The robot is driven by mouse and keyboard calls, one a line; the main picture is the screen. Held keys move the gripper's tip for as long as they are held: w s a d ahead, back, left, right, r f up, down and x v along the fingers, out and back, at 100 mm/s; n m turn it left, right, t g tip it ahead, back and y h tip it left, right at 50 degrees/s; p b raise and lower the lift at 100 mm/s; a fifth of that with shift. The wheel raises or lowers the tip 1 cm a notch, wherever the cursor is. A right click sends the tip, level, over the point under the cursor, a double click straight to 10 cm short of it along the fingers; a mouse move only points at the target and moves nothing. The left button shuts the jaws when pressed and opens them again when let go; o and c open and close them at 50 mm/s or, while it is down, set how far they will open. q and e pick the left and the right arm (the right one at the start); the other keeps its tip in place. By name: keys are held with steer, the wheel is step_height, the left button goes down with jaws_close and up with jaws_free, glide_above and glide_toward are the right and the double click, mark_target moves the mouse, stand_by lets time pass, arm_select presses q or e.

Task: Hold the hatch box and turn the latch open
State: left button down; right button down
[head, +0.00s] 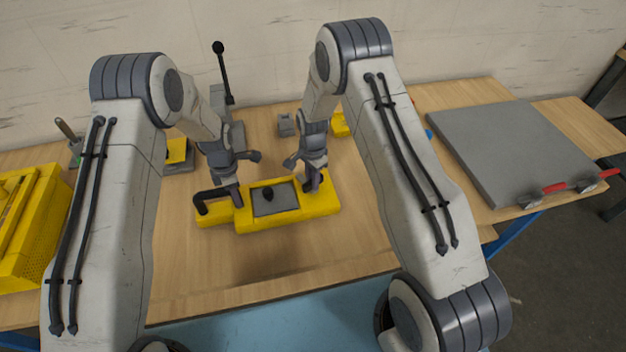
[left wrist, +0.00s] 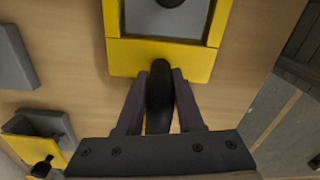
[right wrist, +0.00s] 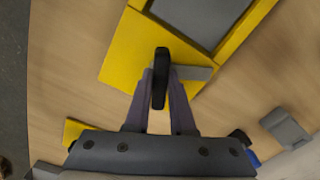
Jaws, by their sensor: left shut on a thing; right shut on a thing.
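The yellow hatch box (head: 290,217) lies on the wooden table, with a grey hatch (head: 285,204) and a dark knob (head: 267,194) on top. A black handle (head: 205,196) is at its left end. My left gripper (head: 239,201) is shut on this handle, seen between its fingers in the left wrist view (left wrist: 160,98). My right gripper (head: 313,186) is shut on the black latch (right wrist: 160,78) at the box's right end. In the right wrist view a grey bar (right wrist: 198,73) shows beside the latch. In the head view the fingers mostly hide the latch.
A yellow crate (head: 35,225) stands at the left edge. A large grey panel (head: 515,150) with a red-handled tool (head: 568,186) lies at the right. Grey and yellow fixtures stand behind the box, one with a tall black lever (head: 223,72). The table in front is clear.

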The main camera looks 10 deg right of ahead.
arm_select(q)
steer(key=shift+a, duration=0.2)
arm_select(e)
steer(key=m, duration=0.5)
steer(key=shift+d, duration=0.2)
steer(key=shift+s, duration=0.1)
steer(key=c, duration=0.8)
jaws_free()
arm_select(q)
steer(key=shift+d, duration=0.1)
arm_select(e)
steer(key=shift+o, duration=0.2)
steer(key=shift+a, duration=0.1)
steer(key=shift+r, duration=0.3)
step_height(320, 180, up, 12)
steer(key=shift+f, duration=0.25)
